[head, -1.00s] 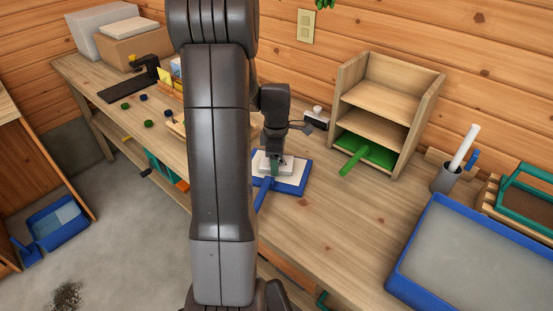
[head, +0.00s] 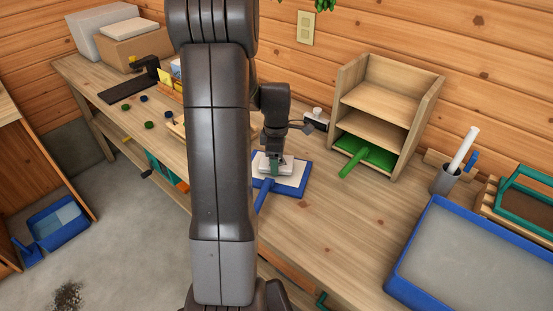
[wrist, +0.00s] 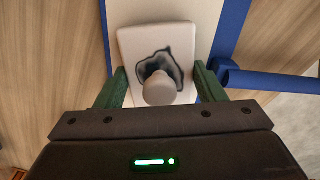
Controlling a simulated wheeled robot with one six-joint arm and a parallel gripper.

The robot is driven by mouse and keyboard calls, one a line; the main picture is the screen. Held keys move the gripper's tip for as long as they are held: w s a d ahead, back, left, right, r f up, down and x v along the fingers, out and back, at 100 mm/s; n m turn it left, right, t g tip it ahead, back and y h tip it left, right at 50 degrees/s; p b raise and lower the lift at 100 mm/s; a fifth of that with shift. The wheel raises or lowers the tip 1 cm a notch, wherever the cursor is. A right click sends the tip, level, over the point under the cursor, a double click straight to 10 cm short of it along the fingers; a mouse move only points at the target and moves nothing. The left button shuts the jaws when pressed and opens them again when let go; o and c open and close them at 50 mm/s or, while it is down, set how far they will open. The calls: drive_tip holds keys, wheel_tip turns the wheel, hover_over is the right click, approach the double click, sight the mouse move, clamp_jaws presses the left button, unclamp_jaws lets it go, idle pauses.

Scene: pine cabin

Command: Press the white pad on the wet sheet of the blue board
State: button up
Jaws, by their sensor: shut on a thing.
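The white pad (head: 285,168) has a round pale knob and shows in the wrist view (wrist: 140,50) with a dark irregular patch around the knob. It is over the pale sheet (wrist: 207,18) of the blue board (head: 297,189), which lies flat on the bench with its blue handle toward the front. Whether the pad touches the sheet I cannot tell. My gripper (wrist: 160,82) points down, its green fingers on either side of the pad, shut on it. The part of the sheet under the pad is hidden.
A wooden shelf (head: 345,95) with a green board (head: 368,152) in its bottom stands behind right. A blue-rimmed tray (head: 405,262) and a grey cup (head: 445,180) are at the right. My arm hides part of the bench left of the board. Bare bench lies between board and tray.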

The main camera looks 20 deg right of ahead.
drive_tip(key=shift+r+p, duration=1.9)
drive_tip(key=shift+r, duration=1.15)
